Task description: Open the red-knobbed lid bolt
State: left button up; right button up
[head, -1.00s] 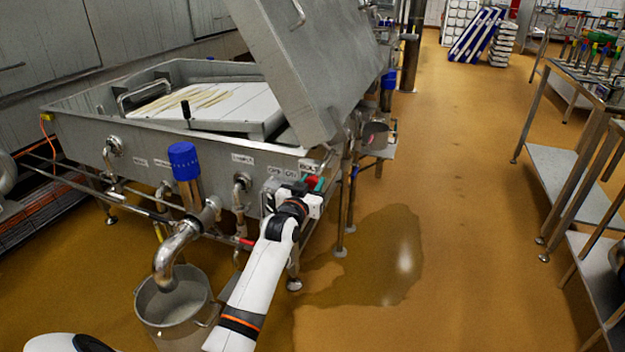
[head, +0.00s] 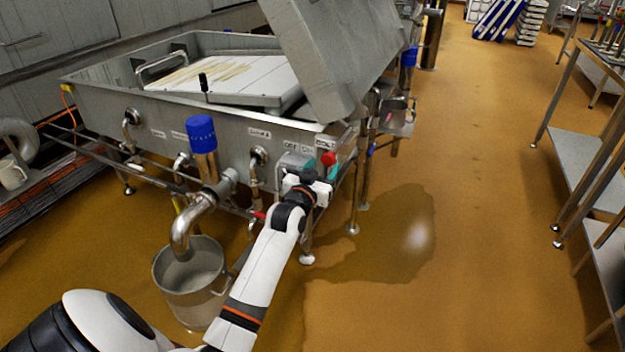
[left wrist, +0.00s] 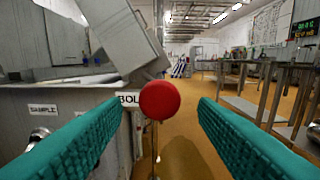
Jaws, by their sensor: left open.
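The red knob (head: 328,158) of the lid bolt is at the near right corner of the steel vat (head: 110,105), by a label partly reading "BOLT". In the left wrist view the round red knob (left wrist: 160,100) lies between my two teal fingers, with a visible gap on each side. My left gripper (head: 318,170) is open at the vat's front corner; its fingers are small and partly hidden by the wrist in the head view. The vat's lid (head: 335,55) stands tilted up. The bolt's shaft is hidden behind the knob. My right gripper is not in view.
A metal bucket (head: 190,285) stands under the curved outlet pipe (head: 190,225). A blue-capped post (head: 202,140) rises at the vat's front. Steel racks (head: 590,170) stand at the right. The floor between is clear, with a wet patch (head: 390,240).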

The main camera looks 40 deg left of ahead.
pick_arm(q)
jog(key=v, duration=0.7)
jog(key=shift+s+p, duration=0.25)
jog(key=shift+p, duration=0.05)
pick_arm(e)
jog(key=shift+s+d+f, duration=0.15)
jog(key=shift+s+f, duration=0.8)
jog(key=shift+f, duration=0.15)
